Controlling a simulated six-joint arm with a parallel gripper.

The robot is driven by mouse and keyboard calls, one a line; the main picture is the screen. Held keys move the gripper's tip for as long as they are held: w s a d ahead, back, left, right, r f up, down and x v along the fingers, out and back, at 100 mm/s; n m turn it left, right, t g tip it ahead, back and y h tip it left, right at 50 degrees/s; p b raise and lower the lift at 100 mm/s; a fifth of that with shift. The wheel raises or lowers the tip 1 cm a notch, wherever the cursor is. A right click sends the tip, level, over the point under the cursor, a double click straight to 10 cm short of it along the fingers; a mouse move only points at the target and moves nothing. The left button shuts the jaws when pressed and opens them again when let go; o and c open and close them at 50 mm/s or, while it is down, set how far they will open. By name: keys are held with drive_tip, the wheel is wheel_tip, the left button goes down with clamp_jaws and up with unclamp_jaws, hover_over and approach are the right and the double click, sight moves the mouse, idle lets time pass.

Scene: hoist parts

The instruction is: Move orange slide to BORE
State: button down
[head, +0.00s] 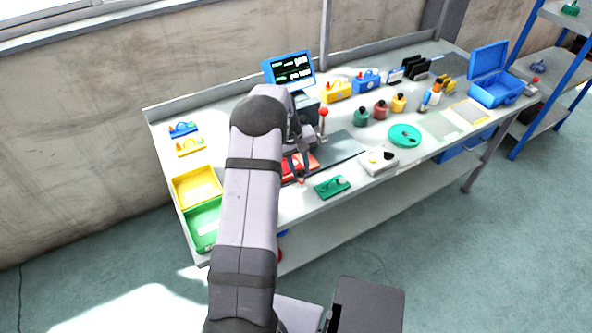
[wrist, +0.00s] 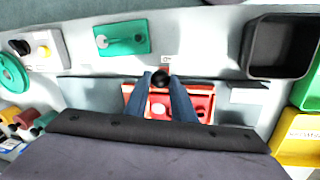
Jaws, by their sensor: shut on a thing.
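A red-orange panel (head: 311,161) lies on the bench near its front edge; I take it as the part with the orange slide. In the wrist view the panel (wrist: 133,101) lies below my gripper, partly hidden by the fingers. A dark round knob (wrist: 160,78) is between the fingertips at the panel's edge. My gripper (wrist: 164,82) is shut on this knob. In the head view my gripper (head: 301,177) points down at the panel, and my arm hides part of it. I cannot read a BORE mark in either view.
A green panel (head: 332,186) lies just in front, and a pale box (head: 378,160) to the right. A red-ball lever (head: 323,112) stands behind. Yellow (head: 197,186) and green trays (head: 203,226) are at left. A dark open tray (wrist: 281,46) shows in the wrist view.

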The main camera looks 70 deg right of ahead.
drive_tip(key=s+d, duration=0.7)
drive_tip(key=shift+s+d+b, duration=0.3)
drive_tip(key=shift+d+b, duration=0.05)
drive_tip(key=shift+d, duration=0.05)
drive_tip(key=shift+r, duration=0.1)
drive_tip(key=c, duration=1.5)
unclamp_jaws()
drive_tip(key=shift+w+a+r+b, duration=0.2)
drive_tip(key=shift+r+b, duration=0.15)
drive_tip(key=shift+r, duration=0.85)
drive_tip(key=shift+w+a+r+b, duration=0.1)
drive_tip(key=shift+w+r+b, duration=0.2)
drive_tip(key=shift+r, duration=0.9)
drive_tip(key=shift+w+a+r+b, duration=0.15)
drive_tip(key=shift+r+b, duration=0.25)
drive_tip(key=shift+r, duration=0.8)
drive_tip(key=shift+s, duration=0.1)
